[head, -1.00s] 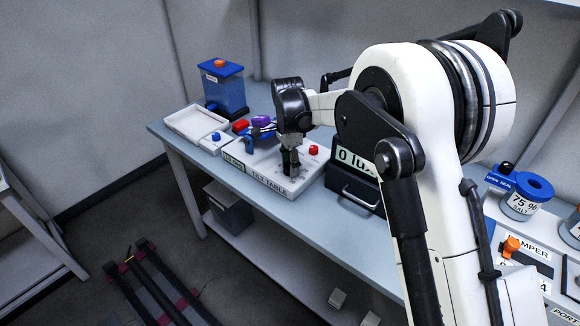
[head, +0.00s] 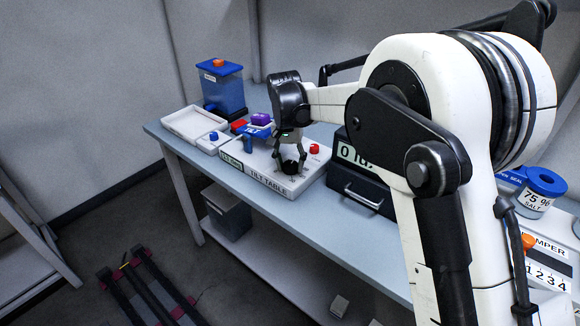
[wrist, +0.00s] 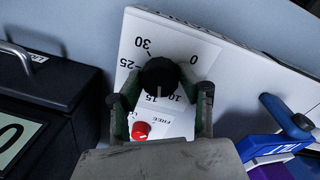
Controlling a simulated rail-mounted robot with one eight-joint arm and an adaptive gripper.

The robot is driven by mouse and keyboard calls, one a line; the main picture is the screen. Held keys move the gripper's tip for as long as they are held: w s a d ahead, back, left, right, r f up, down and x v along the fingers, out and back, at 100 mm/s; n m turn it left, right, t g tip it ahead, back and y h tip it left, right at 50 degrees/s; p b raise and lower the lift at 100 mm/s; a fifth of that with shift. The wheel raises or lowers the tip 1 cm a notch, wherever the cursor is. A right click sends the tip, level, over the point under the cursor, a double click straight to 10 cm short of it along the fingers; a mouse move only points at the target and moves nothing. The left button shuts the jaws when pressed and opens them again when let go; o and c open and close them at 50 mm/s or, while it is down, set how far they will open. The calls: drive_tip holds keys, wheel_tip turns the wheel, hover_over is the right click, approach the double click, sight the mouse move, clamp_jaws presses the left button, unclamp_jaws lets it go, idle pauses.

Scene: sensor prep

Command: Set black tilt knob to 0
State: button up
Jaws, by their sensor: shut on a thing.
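The black tilt knob (wrist: 159,76) sits on the white tilt table (wrist: 215,52), with dial numbers around it. In the wrist view its white mark points down towards the 15; the 0 (wrist: 193,60) is at its upper right. My gripper (wrist: 162,92) has one finger on each side of the knob and is shut on it. In the head view my gripper (head: 290,157) reaches down to the dark knob (head: 291,167) near the table's front.
A red button (head: 314,148) is close to the knob. A black box with a "0" display (head: 356,188) stands to the right. A blue part (head: 258,131) and purple piece (head: 261,118) are behind left. A white tray (head: 190,121) and blue-lidded container (head: 223,90) are farther left.

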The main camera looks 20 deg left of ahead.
sight(292, 166)
drive_tip(key=n+b, duration=0.1)
drive_tip(key=n, duration=0.4)
drive_tip(key=shift+d+n, duration=0.1)
drive_tip(key=shift+n, duration=0.2)
drive_tip(key=n, duration=0.3)
drive_tip(key=n+b, duration=0.1)
drive_tip(key=n, duration=0.2)
drive_tip(key=shift+t+y+b, duration=0.3)
drive_tip(key=n, duration=0.6)
drive_tip(key=shift+w+d+n+b, duration=0.1)
drive_tip(key=shift+n+b, duration=0.2)
drive_tip(key=shift+b, duration=0.05)
drive_tip(key=n, duration=0.5)
drive_tip(key=shift+w+y, duration=0.1)
drive_tip(key=shift+y, duration=0.3)
drive_tip(key=shift+n, duration=0.4)
drive_tip(key=o, duration=1.2)
drive_tip(key=shift+c, duration=0.2)
wheel_tip(292, 166, up, 12)
drive_tip(key=shift+s+d, duration=0.25)
drive_tip(key=shift+s, duration=0.05)
